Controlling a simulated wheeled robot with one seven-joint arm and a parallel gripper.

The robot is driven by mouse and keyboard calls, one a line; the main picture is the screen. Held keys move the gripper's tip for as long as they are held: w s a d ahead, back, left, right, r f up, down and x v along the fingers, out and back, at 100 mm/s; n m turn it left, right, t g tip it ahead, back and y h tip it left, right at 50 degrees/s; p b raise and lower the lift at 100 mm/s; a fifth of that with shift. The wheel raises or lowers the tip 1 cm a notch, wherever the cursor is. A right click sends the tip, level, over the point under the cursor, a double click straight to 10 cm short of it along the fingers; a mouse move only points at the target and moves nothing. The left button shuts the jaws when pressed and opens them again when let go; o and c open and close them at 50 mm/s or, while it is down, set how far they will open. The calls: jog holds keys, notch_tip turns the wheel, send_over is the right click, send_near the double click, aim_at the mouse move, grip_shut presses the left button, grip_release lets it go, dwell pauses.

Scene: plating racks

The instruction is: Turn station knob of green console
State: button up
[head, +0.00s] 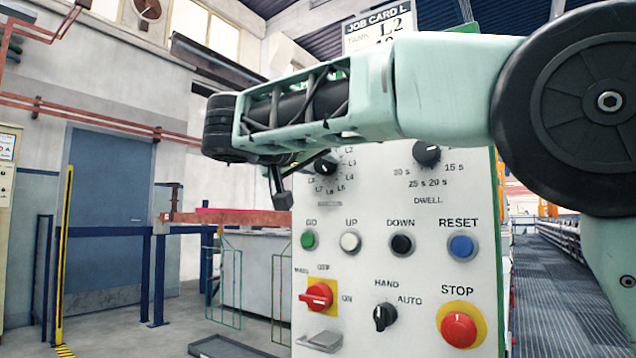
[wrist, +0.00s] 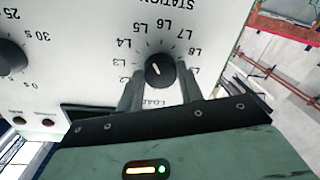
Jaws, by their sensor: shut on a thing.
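The green console (head: 440,275) is a white-faced panel with green edges, in front of me in the head view. Its station knob (wrist: 158,70) is a black round dial with a white pointer mark, ringed by L labels. In the wrist view the panel appears upside down and the mark points up, toward about L5; the exact label is hard to tell. My gripper (wrist: 161,76) has one finger on each side of the knob and is shut on it. In the head view the arm partly covers the knob (head: 326,167) and the upper panel.
The dwell knob (head: 427,153) is right of the station knob. Below are go, up, down and reset buttons, a red main switch (head: 316,296), a hand/auto switch (head: 385,317) and a stop button (head: 459,330). A job card (head: 378,30) reading L2 stands above the console.

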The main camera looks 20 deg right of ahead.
jog(key=shift+f+m+b, duration=0.1)
jog(key=shift+m+b, duration=0.2)
jog(key=o, duration=1)
jog(key=p+v, duration=0.2)
jog(key=v, duration=1.5)
jog(key=shift+s+a, duration=0.2)
